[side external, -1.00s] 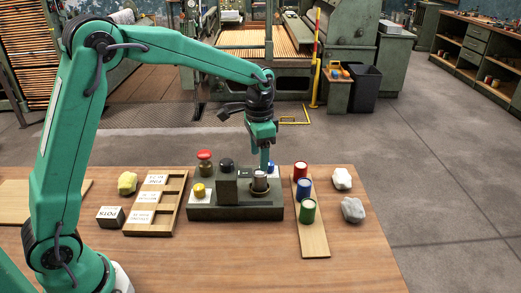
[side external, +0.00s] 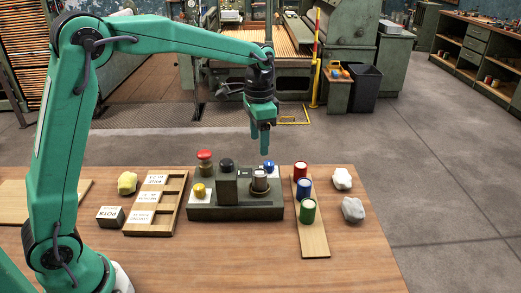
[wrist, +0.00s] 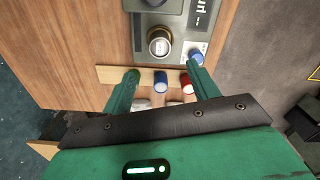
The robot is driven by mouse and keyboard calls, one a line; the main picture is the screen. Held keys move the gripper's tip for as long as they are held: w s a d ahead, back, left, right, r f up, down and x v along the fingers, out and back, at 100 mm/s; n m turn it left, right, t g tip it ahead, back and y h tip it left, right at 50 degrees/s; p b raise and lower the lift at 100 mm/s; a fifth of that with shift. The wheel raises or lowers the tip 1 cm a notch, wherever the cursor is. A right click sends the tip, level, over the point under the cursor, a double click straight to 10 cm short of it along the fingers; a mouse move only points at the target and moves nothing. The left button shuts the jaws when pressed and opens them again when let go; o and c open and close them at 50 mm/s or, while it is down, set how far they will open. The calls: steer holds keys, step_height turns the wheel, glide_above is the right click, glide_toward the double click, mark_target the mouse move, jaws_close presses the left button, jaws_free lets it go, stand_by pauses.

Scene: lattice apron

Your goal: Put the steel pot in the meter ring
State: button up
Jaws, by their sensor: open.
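The steel pot (side external: 260,179) stands upright on the right part of the dark panel box, with a round ring (side external: 260,190) around its base. In the wrist view the pot (wrist: 159,42) shows from above, inside the round ring. My gripper (side external: 260,153) is above the pot, clear of it. In the wrist view my gripper (wrist: 164,67) has its two fingers wide apart, with nothing between them.
The panel box (side external: 235,212) also carries a red mushroom button (side external: 204,157), a black knob, a yellow button and a blue button (side external: 269,165). Red, blue and green pots stand on a plank (side external: 314,241) at right. A wooden tray (side external: 164,223) lies left.

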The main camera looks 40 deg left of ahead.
steer(key=s+a+r+n+t, duration=0.25)
steer(key=s+r, duration=0.45)
steer(key=s, duration=0.5)
steer(key=s+a+f+n+t, duration=0.1)
steer(key=s+f+n+t, duration=0.1)
steer(key=s, duration=1.1)
steer(key=shift+s+n+t, duration=0.3)
steer(key=shift+n+t, duration=0.25)
